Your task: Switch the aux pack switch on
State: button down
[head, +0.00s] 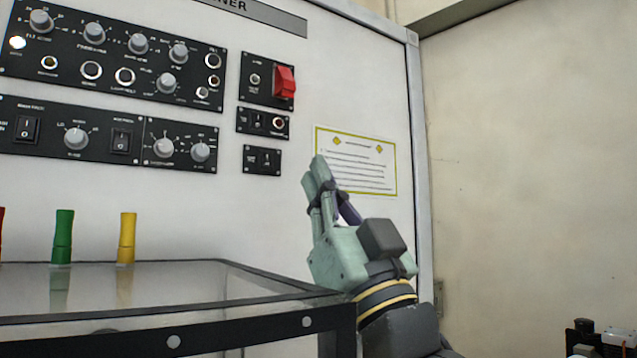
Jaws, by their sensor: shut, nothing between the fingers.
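The black rocker switch with white marks (121,141) is on the lower left control panel, right of a grey knob. The small label above it seems to read aux pack, but it is blurred. I cannot tell which way the rocker is tipped. A similar rocker switch (27,130) sits at the panel's left end. My gripper (318,164) is shut and empty, with its fingers pointing up. It is in front of the white board, well to the right of the rocker switches and apart from them, overlapping the left edge of the notice.
A red switch cover (284,82) and small toggle panels (262,160) lie between the rockers and my gripper. A dark-framed glossy table (180,285) stands below the panels. Green (63,237) and yellow (126,238) cylinders stand on it. A notice (365,170) hangs at right.

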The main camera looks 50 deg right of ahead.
aim_at(121, 141)
jog(key=k+j, duration=0.15)
jog(key=k, duration=0.35)
jog(key=k+j, duration=0.2)
jog(key=k, duration=0.3)
